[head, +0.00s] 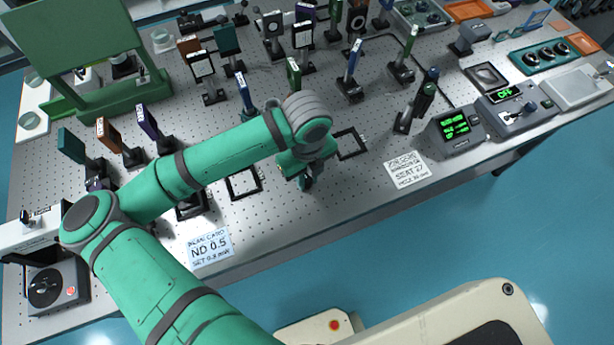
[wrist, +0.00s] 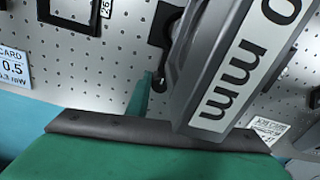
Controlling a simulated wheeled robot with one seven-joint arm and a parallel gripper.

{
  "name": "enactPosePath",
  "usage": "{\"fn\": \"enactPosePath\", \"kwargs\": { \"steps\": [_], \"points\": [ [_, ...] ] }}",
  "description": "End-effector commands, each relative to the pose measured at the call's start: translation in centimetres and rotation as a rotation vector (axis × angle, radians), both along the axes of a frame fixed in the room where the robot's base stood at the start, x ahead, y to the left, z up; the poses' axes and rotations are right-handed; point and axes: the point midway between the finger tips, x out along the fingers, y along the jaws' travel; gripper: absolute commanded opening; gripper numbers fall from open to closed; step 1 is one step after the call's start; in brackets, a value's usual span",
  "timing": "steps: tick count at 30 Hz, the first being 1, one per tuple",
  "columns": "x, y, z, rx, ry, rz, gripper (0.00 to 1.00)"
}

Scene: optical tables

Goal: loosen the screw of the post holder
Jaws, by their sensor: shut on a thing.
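My gripper (head: 306,182) points down at the front middle of the optical table (head: 330,205), and my own arm hides most of what it holds in the head view. In the wrist view a teal finger of my gripper (wrist: 142,98) stands beside a small dark part (wrist: 159,84), which looks like the post holder's screw. The gripper is shut on it, though the contact is mostly hidden. A large grey piece with a white label reading "0 mm" (wrist: 245,65) fills the wrist view close by, tilted in the picture. The post holder's body is mostly hidden.
Several post-mounted optics, including a blue one (head: 354,58), stand behind. A meter with green digits (head: 455,127) stands right.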

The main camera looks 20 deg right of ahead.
Motion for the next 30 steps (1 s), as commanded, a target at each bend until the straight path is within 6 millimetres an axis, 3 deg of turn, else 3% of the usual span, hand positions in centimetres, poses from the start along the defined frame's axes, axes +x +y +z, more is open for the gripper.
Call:
{"fn": "enactPosePath", "kwargs": {
  "steps": [10,21,22,24,30],
  "points": [
    [0.33,0.13,0.07,0.004,-0.006,-0.214,0.00],
    [0.29,-0.17,0.08,0.005,-0.007,-0.247,0.00],
    [0.28,-0.16,0.08,0.005,-0.007,-0.247,0.26],
    [0.25,-0.13,0.08,0.004,-0.006,-0.246,0.39],
    [0.18,-0.03,0.05,0.002,-0.004,-0.243,0.39]
  ]
}}
